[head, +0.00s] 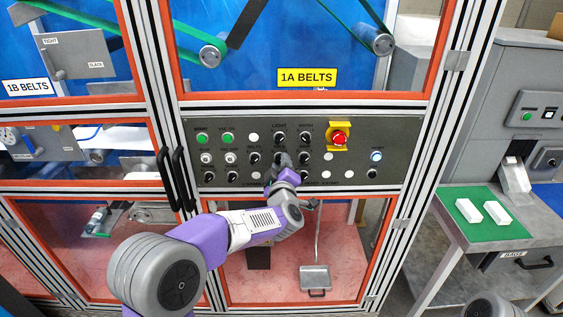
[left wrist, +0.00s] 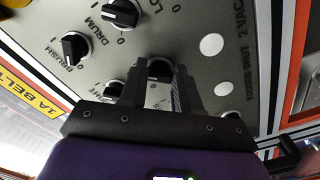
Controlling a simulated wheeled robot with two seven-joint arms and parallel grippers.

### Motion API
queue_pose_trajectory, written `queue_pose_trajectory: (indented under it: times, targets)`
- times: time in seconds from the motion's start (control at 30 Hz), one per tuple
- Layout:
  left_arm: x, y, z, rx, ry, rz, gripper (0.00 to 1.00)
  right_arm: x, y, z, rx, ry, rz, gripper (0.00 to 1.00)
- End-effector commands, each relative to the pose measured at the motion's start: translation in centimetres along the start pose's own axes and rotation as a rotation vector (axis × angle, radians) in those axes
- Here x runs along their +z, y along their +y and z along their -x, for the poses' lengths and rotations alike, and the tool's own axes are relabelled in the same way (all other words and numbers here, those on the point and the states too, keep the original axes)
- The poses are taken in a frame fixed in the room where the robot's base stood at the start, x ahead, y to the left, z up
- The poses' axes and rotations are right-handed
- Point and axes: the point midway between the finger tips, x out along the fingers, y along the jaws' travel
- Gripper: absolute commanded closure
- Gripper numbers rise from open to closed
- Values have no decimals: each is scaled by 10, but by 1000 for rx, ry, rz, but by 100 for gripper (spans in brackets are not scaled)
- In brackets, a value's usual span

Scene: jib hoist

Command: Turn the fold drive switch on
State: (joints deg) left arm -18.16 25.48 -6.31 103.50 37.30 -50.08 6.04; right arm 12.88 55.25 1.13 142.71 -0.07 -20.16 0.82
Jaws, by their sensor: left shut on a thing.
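The control panel (head: 349,173) carries rows of black rotary switches and small lamps. My left gripper (head: 282,170) reaches up to the panel from below and is shut on a black rotary switch (left wrist: 159,69) in the middle row, below the LIGHT switch (head: 279,138). In the left wrist view my left gripper's fingers (left wrist: 162,85) stand on both sides of this switch. Its label is mostly hidden, and I cannot read which way it points. I cannot read a fold drive label anywhere. My right gripper is out of view.
A BRUSH switch (left wrist: 75,47) and a DRUM switch (left wrist: 121,13) sit close to the held one. A red emergency button (head: 339,138) on yellow is to the right. Vertical black door handles (head: 166,178) stick out at left. A table with a green mat (head: 487,232) stands at right.

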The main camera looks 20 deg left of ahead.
Motion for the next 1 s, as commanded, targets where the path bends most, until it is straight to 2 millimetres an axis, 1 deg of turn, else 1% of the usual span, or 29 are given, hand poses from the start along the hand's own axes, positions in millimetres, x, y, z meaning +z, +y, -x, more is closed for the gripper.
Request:
queue_pose_trajectory:
  times: [0.1,0.3,0.8,0.83,0.9,1.0]
  targets:
    - [0,0,0,0,-1,-54,99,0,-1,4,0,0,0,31]
    - [0,0,0,1,-1,-109,99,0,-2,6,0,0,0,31]
    - [0,-1,0,1,0,-127,99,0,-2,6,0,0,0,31]
    - [0,-1,0,1,0,-127,67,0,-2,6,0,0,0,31]
    - [0,-1,0,0,0,-126,56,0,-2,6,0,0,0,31]
    - [0,-1,0,0,0,-125,43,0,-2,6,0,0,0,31]
